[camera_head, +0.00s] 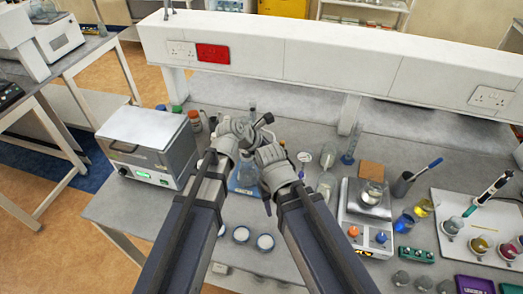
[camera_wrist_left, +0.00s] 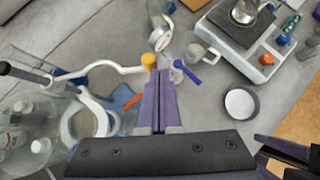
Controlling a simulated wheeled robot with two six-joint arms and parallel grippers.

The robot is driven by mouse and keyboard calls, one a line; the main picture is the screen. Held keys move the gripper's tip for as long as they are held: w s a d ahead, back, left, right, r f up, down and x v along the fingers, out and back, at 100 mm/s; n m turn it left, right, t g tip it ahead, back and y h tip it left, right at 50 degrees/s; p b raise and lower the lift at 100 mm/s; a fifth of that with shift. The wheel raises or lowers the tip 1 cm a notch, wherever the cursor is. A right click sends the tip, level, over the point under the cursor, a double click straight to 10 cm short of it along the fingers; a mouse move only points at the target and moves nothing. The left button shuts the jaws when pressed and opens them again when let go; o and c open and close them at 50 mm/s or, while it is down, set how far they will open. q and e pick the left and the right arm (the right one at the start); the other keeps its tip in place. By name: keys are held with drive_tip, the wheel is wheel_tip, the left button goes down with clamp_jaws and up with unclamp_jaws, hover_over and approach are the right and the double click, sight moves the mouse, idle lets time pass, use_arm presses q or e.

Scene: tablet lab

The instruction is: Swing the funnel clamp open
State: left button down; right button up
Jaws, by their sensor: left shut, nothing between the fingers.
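In the left wrist view a pale curved bar (camera_wrist_left: 112,67) ends in a yellow knob (camera_wrist_left: 149,61); it looks like the funnel clamp's lever. Its other end reaches a round, clear glass vessel (camera_wrist_left: 84,124), which looks like the funnel. My left gripper (camera_wrist_left: 164,73) is shut and empty, its purple fingertips just right of the knob; whether they touch it I cannot tell. In the head view my left wrist covers much of the clamp area. My right gripper (camera_wrist_left: 285,152) shows partly at the lower right of the wrist view, apart from the clamp; its jaw opening is unclear.
A grey bath box (camera_head: 148,143) stands at the left of the bench. A balance (camera_head: 368,213) stands right of my arms. White dishes (camera_head: 265,242) lie in front, and a glass beaker (camera_wrist_left: 203,54) is near my left fingertips. A raised white shelf (camera_head: 300,50) crosses the back.

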use_arm(q)
drive_tip(key=d, duration=0.1)
drive_tip(key=w+d, duration=0.1)
drive_tip(key=shift+w+d, duration=0.3)
drive_tip(key=shift+d, duration=0.1)
use_arm(e)
drive_tip(key=shift+s+a, duration=0.1)
use_arm(q)
drive_tip(key=shift+d, duration=0.2)
drive_tip(key=shift+a, duration=0.1)
drive_tip(key=shift+s+a, duration=0.25)
drive_tip(key=shift+s, duration=0.1)
drive_tip(key=s+a+r+p, duration=0.5)
drive_tip(key=s+r+p, duration=0.2)
drive_tip(key=s, duration=0.1)
drive_tip(key=shift+s, duration=0.4)
use_arm(e)
wheel_tip(320, 180, up, 7)
drive_tip(key=d, duration=0.1)
drive_tip(key=shift+s+d, duration=0.15)
drive_tip(key=shift+s, duration=0.15)
